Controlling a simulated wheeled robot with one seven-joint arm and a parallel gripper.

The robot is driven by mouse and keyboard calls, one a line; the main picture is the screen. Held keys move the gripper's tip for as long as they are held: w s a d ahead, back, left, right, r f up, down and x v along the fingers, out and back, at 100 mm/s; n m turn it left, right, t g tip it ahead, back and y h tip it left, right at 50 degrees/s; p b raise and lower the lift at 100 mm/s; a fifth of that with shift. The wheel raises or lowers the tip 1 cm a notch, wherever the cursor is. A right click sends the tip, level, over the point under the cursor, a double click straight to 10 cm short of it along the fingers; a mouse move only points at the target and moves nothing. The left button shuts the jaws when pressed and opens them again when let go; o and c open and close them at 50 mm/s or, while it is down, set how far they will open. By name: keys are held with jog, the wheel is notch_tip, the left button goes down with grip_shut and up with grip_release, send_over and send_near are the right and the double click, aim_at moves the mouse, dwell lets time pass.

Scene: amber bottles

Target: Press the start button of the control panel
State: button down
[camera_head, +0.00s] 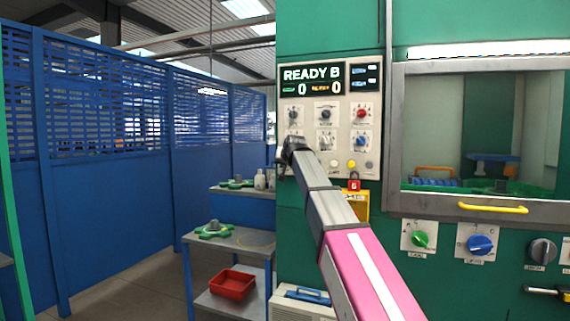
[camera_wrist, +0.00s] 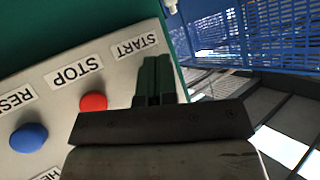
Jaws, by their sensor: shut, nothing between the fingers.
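The control panel (camera_head: 348,98) is a pale plate on the green machine, with a dark display reading READY B and several knobs and buttons. In the wrist view part of a pale panel (camera_wrist: 58,118) shows tilted, with the START label (camera_wrist: 135,46), a red button (camera_wrist: 93,101) by the STOP label and a blue button (camera_wrist: 29,138) by the RESET label. My gripper (camera_wrist: 157,62) is shut and empty, its dark fingers over the panel just beside the START label. The start button is not visible; the fingers cover that area. Contact cannot be told. In the head view my arm hides the panel's lower left.
Right of the panel is a machine window (camera_head: 480,130) with a yellow handle (camera_head: 493,208). A red padlock (camera_head: 354,183) hangs below the panel. A blue fence (camera_head: 110,180) and a shelf cart (camera_head: 235,240) with a red bin (camera_head: 232,284) stand at left.

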jog(key=shift+w+d, duration=0.15)
jog(key=shift+w, duration=0.25)
dwell(0.5)
jog(key=shift+s, duration=0.1)
jog(key=shift+s+a, duration=0.3)
jog(key=shift+s, duration=0.4)
jog(key=shift+s, duration=0.1)
jog(key=s, duration=0.1)
jog(key=s+a, duration=0.1)
jog(key=s, duration=0.2)
jog(key=shift+s+a, duration=0.3)
jog(key=shift+a, duration=0.05)
dwell(0.7)
